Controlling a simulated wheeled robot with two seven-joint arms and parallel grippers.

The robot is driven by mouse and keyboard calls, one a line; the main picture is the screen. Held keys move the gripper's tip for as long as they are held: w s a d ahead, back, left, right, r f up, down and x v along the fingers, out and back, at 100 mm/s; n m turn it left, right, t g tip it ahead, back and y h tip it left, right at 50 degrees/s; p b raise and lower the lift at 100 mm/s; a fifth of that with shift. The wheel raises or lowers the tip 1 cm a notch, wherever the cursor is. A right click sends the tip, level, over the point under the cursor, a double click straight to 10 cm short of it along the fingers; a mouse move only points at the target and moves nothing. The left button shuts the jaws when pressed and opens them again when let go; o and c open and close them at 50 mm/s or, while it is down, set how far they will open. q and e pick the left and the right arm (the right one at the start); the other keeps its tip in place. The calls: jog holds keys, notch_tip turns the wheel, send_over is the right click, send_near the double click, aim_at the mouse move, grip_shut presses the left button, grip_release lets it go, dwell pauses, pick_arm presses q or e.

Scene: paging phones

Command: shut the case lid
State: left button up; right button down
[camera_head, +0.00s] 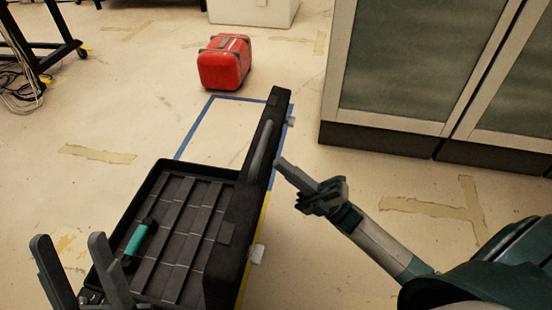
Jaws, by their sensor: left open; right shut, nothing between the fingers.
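The black case (146,188) lies open on the floor in the lower left. Its lid (238,225) stands roughly upright along the case's right side. A teal-handled item (138,240) lies inside the case on the ribbed bottom. My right gripper (280,163) is shut and empty, its tip close to the outer right face of the lid; I cannot tell whether they touch. My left gripper (68,250) is open and empty at the lower left, in front of the case's near left corner, and hides part of it.
A red case (224,62) stands on the floor beyond a blue-taped rectangle. Cabinets with glass-like panels (420,55) fill the upper right. A black wheeled stand (55,40) and cables (20,90) are at upper left.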

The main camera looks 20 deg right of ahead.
jog(key=x, duration=0.3)
jog(key=shift+w+a+r, duration=0.1)
jog(key=shift+a, duration=0.05)
dwell(0.4)
